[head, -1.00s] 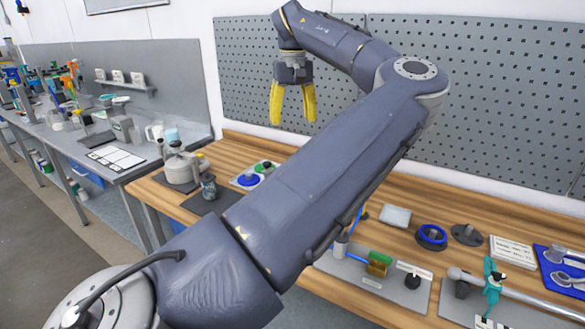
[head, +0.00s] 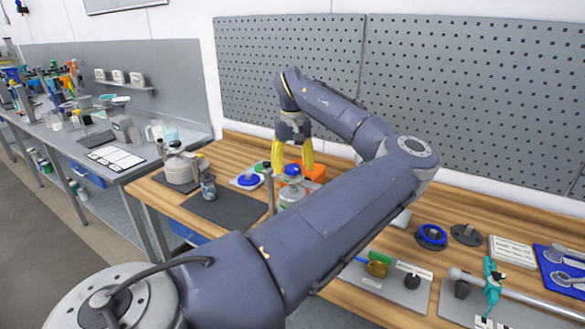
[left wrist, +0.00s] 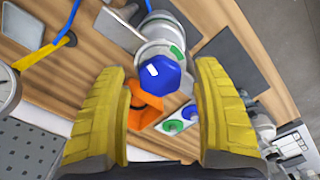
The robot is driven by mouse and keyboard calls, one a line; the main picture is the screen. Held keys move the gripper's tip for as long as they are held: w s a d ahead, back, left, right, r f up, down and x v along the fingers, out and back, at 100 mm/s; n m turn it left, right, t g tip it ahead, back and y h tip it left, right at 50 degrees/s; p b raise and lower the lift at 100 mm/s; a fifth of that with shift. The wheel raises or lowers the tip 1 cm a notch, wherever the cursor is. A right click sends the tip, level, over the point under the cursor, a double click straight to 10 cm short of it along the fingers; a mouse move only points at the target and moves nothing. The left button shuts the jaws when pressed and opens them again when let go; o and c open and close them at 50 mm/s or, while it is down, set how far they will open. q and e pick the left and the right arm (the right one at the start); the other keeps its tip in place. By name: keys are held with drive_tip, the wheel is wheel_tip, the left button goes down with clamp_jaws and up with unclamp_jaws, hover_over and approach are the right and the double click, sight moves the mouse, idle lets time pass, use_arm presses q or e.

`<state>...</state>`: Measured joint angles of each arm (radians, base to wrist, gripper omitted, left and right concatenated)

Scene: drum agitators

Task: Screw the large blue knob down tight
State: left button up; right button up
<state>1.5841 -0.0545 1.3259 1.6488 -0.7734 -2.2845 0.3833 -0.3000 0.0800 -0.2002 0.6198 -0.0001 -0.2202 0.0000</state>
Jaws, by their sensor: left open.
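The large blue knob (head: 292,169) sits on top of a grey and white cylindrical unit (head: 290,194) on the wooden bench. In the left wrist view the knob (left wrist: 160,76) looks faceted, with a white patch on it. My left gripper (head: 292,155) points down over the knob with its yellow fingers open. In the left wrist view the two fingers (left wrist: 158,90) stand on either side of the knob, with a visible gap on each side. The lower part of the unit is hidden behind my arm. My right gripper is not in view.
An orange block (head: 316,172) stands right behind the unit. A white plate with blue and green round parts (head: 243,184) lies to its left. A dark mat (head: 221,212) and a grey pot (head: 180,172) are further left. A perforated panel (head: 470,95) stands behind the bench.

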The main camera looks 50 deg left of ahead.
use_arm(q)
drive_tip(key=shift+f, duration=0.3)
drive_tip(key=c, duration=1.3)
drive_tip(key=m, duration=0.7)
drive_tip(key=shift+m, duration=0.4)
drive_tip(key=m, duration=0.6)
drive_tip(key=shift+r+m, duration=0.1)
drive_tip(key=shift+m, duration=0.2)
drive_tip(key=shift+c, duration=0.2)
